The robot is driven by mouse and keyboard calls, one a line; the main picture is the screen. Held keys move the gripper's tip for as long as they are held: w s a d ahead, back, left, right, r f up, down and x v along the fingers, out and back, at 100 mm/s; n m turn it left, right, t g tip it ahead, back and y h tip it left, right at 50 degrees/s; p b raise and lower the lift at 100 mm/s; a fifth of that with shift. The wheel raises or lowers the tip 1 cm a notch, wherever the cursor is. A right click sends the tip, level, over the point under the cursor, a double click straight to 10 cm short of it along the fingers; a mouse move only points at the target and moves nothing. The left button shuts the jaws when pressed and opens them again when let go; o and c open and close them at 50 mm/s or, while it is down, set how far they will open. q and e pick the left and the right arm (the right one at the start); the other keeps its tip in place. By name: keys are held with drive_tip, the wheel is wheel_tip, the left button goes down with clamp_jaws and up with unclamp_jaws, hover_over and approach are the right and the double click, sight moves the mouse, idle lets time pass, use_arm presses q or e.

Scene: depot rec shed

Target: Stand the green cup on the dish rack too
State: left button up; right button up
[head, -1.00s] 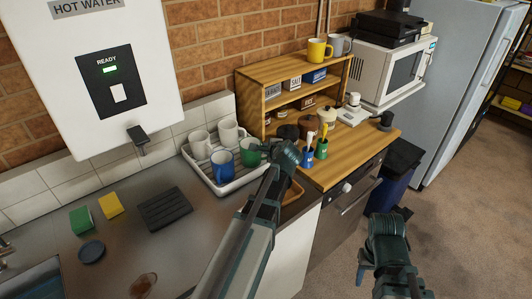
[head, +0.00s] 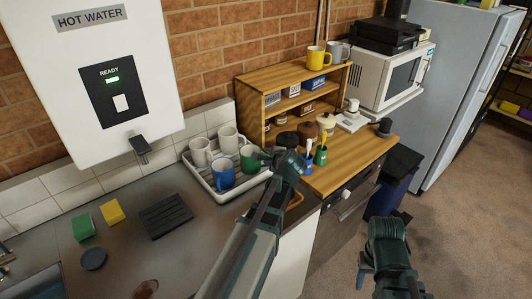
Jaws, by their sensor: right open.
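The green cup (head: 249,158) stands in the white dish rack (head: 222,193) at its right end, beside the blue mug (head: 223,173). Two off-white mugs (head: 200,151) stand behind them. My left gripper (head: 288,162) is just right of the green cup, at the rack's right end. Its wrist hides its fingers, so I cannot tell whether they touch the cup. My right gripper (head: 364,276) is low at the right, over the floor side, open and away from the cups.
A wooden shelf (head: 250,105) stands behind the wooden counter, with yellow and grey mugs on top. Blue and green brush holders (head: 320,156) stand close right of my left gripper. A dark ribbed mat (head: 166,214), sponges and a round lid lie on the steel counter.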

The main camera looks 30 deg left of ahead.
use_arm(q)
drive_tip(key=p+v, duration=0.3)
drive_tip(key=v, duration=0.6)
drive_tip(key=shift+p, duration=0.4)
drive_tip(key=shift+a, duration=0.1)
drive_tip(key=s+d+f+n+g+h, duration=0.3)
drive_tip(key=s+d, duration=0.6)
drive_tip(key=d, duration=0.3)
drive_tip(key=s+d+f+n+g+h, duration=0.4)
drive_tip(key=s+d+f, duration=0.3)
drive_tip(key=d, duration=0.6)
drive_tip(key=s+g, duration=0.1)
drive_tip(key=s, duration=0.1)
drive_tip(key=shift+s+d+n, duration=0.2)
drive_tip(key=shift+s+n, duration=0.15)
drive_tip(key=shift+n, duration=0.05)
drive_tip(key=shift+a+f, duration=0.15)
